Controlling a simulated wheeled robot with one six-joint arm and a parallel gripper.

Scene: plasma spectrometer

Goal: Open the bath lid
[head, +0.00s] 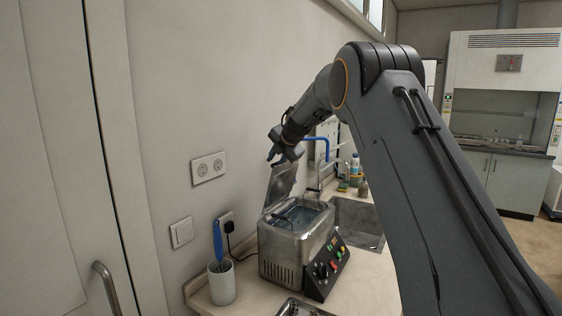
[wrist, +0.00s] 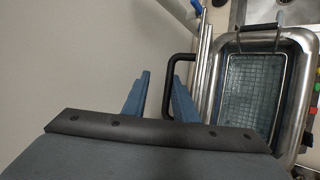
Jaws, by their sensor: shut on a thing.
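The steel bath (head: 292,243) stands on the counter with its lid (head: 281,186) raised steeply, leaning a little back toward the wall. My gripper (head: 272,156) is at the lid's upper edge. In the wrist view, the blue fingertips (wrist: 157,94) lie on either side of the lid's black loop handle (wrist: 181,59), and the gripper is shut on it. The lid (wrist: 206,62) shows there nearly edge-on. The open bath (wrist: 309,75) shows a wire basket (wrist: 252,92) inside. The exact finger contact on the handle is partly hidden.
A white cup (head: 222,285) with a blue-handled brush (head: 217,241) stands left of the bath. The wall with sockets (head: 208,167) is close on the left.

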